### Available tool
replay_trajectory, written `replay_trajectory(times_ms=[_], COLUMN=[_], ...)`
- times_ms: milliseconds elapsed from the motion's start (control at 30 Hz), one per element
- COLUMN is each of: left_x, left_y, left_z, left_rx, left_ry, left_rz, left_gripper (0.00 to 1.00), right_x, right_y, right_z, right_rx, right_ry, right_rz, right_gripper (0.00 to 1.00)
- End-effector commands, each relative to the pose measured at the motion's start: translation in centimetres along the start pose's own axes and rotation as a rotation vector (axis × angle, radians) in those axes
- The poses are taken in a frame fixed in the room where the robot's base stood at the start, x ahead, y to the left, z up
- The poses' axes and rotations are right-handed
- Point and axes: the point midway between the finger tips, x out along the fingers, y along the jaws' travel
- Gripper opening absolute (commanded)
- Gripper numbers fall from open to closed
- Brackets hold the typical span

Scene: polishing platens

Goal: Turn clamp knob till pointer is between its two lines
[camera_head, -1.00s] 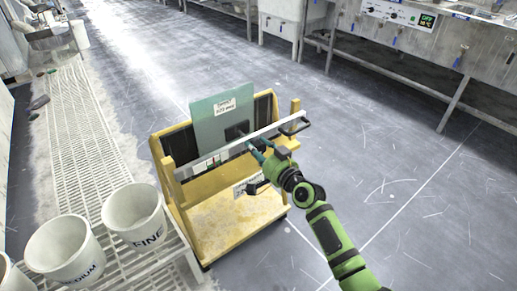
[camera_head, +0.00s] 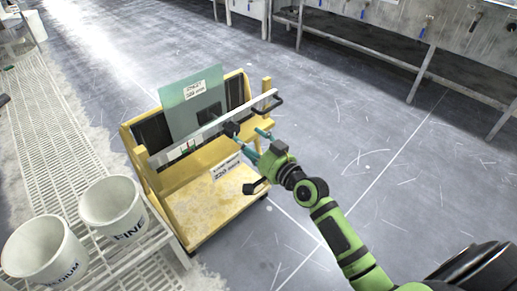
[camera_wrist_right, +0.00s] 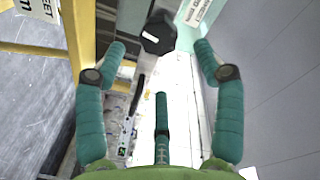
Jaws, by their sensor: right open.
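The black clamp knob (camera_head: 231,129) sits on the pale clamp bar (camera_head: 207,133) across the front of a yellow cart. In the right wrist view the knob (camera_wrist_right: 158,32) is faceted, with a short white mark on its face. My right gripper (camera_head: 247,143) is open in front of it; its teal fingers (camera_wrist_right: 160,46) stand either side of the knob, apart from it. A slim black pointer-like bar (camera_wrist_right: 138,95) and a small strip with green and white marks (camera_wrist_right: 124,140) lie below the knob. I cannot tell whether the pointer is between lines. My left gripper is out of view.
The yellow cart (camera_head: 195,200) holds an upright greenish panel (camera_head: 182,115) with a label. White buckets marked FINE (camera_head: 112,210) and MEDIUM (camera_head: 42,250) stand on the grated rack (camera_head: 75,140) at left. The floor right of the cart is clear.

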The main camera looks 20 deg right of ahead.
Motion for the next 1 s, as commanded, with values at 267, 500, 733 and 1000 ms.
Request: replay_trajectory(times_ms=[267, 500, 733, 1000], left_x=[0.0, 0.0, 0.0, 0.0], left_y=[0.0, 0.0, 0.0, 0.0], left_z=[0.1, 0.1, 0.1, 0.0], left_rx=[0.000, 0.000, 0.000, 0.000], left_ry=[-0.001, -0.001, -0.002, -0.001], left_rz=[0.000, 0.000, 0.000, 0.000], left_gripper=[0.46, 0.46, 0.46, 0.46], right_x=[-3.6, -4.0, -3.9, -4.3], right_y=[0.0, -0.1, -0.1, 2.4], right_z=[-0.1, -0.1, -0.1, 3.9], right_rx=[-0.001, 0.000, 0.000, -0.038], right_ry=[0.001, 0.002, 0.002, -0.086], right_rz=[-0.001, -0.001, -0.001, 0.068], right_gripper=[0.69, 0.69, 0.69, 0.69])
